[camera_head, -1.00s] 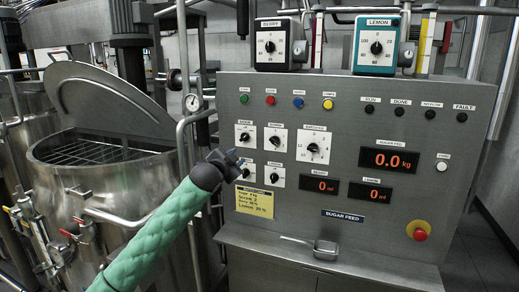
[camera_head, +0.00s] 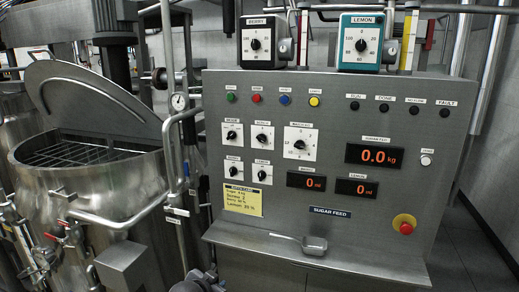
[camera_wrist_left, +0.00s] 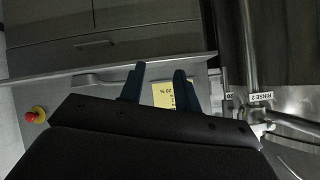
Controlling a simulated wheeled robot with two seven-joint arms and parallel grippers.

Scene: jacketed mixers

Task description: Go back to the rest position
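My left gripper (camera_wrist_left: 159,80) shows its two dark fingers in the left wrist view. They stand apart with nothing between them. The yellow batch card on the panel (camera_wrist_left: 175,94) shows behind them, at some distance. In the head view a dark part of my left arm or gripper (camera_head: 198,282) just shows at the bottom edge, below the panel's shelf. Most of that arm is out of the picture. My right gripper is in neither view.
The grey control panel (camera_head: 270,205) fills the middle, with a shelf (camera_head: 320,260) holding a metal scoop (camera_head: 314,244). A red emergency button (camera_head: 405,225) sits at its right. An open-lidded steel mixer (camera_head: 95,190) and pipes stand left. Floor shows at far right.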

